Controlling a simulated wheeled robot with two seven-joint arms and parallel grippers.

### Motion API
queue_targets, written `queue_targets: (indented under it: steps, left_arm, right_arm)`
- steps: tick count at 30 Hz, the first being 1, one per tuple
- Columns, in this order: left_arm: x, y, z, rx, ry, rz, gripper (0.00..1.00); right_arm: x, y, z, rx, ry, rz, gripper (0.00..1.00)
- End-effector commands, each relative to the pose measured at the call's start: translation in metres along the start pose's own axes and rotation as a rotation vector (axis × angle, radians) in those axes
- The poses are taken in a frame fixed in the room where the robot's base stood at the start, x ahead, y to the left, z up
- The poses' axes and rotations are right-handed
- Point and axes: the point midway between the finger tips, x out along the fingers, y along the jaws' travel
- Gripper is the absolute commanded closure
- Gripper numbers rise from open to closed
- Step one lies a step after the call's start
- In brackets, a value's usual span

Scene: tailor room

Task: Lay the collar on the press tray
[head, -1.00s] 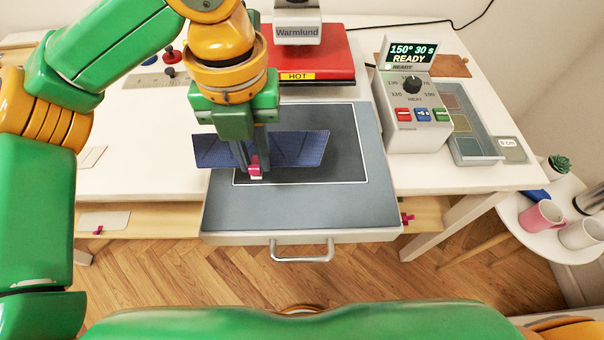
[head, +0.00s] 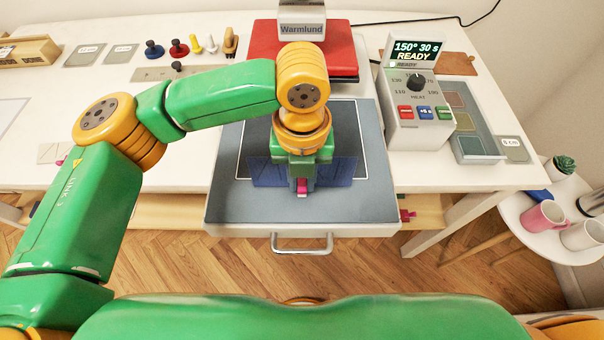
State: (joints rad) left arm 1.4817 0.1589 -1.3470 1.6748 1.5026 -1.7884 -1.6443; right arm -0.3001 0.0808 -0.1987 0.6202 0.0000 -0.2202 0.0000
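The collar (head: 333,173) is a dark blue strip with a faint line pattern. It lies across the front part of the press tray (head: 235,205), over the front edge of the white-outlined dark pad. My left gripper (head: 302,186) points down at the collar's middle, shut on it, and hides part of it. A small pink-and-white piece shows at the fingertips. The collar looks close to the tray surface, but I cannot tell whether it touches. The tray is pulled out, with its metal handle (head: 302,247) at the front. My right gripper is not in view.
The red press (head: 265,50) stands behind the tray. The control box (head: 415,115) reads 150° 30 s READY, with a grey compartment tray (head: 479,148) beside it. Several small tools stand at the back left. A side table (head: 520,225) with mugs is at right.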

Motion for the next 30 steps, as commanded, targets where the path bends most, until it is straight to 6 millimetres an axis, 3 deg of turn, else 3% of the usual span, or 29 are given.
queue_targets:
  steps: [1,2,14,17,24,30]
  left_arm:
    - [0.0,0.0,0.0,0.0,0.0,0.0,0.6]
    - [0.0,0.0,0.0,0.0,0.0,0.0,0.52]
    - [-0.009,0.0,0.0,0.0,-0.001,-0.001,0.52]
    - [-0.029,-0.001,0.0,0.001,-0.004,-0.003,0.52]
    - [-0.098,-0.001,0.001,-0.002,-0.004,-0.001,0.52]
    - [-0.125,0.0,0.0,-0.001,-0.001,0.001,0.52]
  right_arm:
    - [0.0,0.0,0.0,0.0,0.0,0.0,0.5]
    - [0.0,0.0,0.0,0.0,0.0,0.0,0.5]
    - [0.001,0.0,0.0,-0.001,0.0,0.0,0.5]
    - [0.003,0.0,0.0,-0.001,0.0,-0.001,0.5]
    - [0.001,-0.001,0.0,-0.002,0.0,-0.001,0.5]
    - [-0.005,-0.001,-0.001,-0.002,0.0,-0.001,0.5]
